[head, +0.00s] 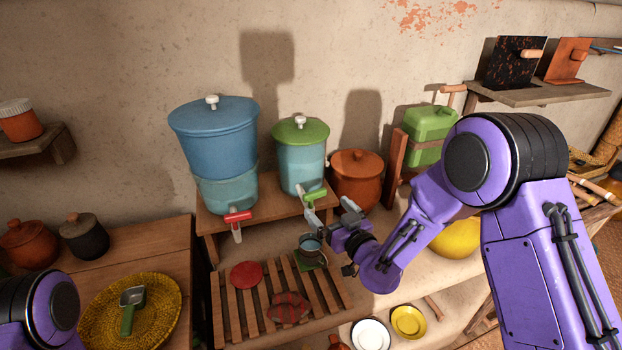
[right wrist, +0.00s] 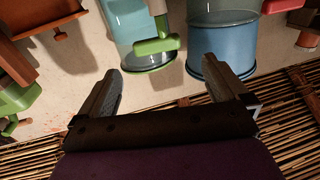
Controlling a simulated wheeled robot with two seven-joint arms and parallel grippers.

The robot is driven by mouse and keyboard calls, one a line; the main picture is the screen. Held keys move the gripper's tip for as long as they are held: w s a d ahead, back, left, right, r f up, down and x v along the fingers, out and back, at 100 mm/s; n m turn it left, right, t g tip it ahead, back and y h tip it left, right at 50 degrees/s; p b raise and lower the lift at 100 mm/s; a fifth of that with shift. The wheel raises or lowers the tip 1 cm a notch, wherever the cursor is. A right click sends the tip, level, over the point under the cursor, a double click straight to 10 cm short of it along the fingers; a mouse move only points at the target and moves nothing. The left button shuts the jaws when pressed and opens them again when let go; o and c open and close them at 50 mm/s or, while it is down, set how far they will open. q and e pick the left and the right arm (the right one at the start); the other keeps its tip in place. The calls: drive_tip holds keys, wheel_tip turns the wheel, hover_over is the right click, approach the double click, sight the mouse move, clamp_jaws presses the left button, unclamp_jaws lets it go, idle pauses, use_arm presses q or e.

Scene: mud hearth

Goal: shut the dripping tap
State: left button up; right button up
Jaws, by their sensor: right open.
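Two water dispensers stand on a small wooden stand (head: 272,212). The smaller one (head: 301,165) has a green lid and a green-handled tap (head: 315,195). The larger blue one (head: 213,140) has a red-handled tap (head: 237,217). No drip is visible at either tap. My right gripper (head: 330,213) is open and empty, just right of and below the green tap. In the right wrist view, which is upside down, the green tap (right wrist: 157,45) lies beyond the open fingertips, between them and apart from both. My left gripper is out of view.
A small dark cup (head: 310,243) stands on a green mat below the green tap, close to my right gripper. A slatted rack (head: 232,310) holds red cloth-like pieces. A yellow tray (head: 95,325) is at lower left.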

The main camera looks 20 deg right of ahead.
sight(316, 195)
drive_tip(key=p+x, duration=0.1)
drive_tip(key=x, duration=0.3)
drive_tip(key=p+x, duration=0.2)
drive_tip(key=x, duration=0.3)
drive_tip(key=shift+w+d, duration=0.1)
drive_tip(key=shift+d, duration=0.1)
drive_tip(key=shift+w+a+f+p, duration=0.1)
drive_tip(key=shift+w+p, duration=0.25)
drive_tip(key=shift+w, duration=0.2)
drive_tip(key=shift+c, duration=0.3)
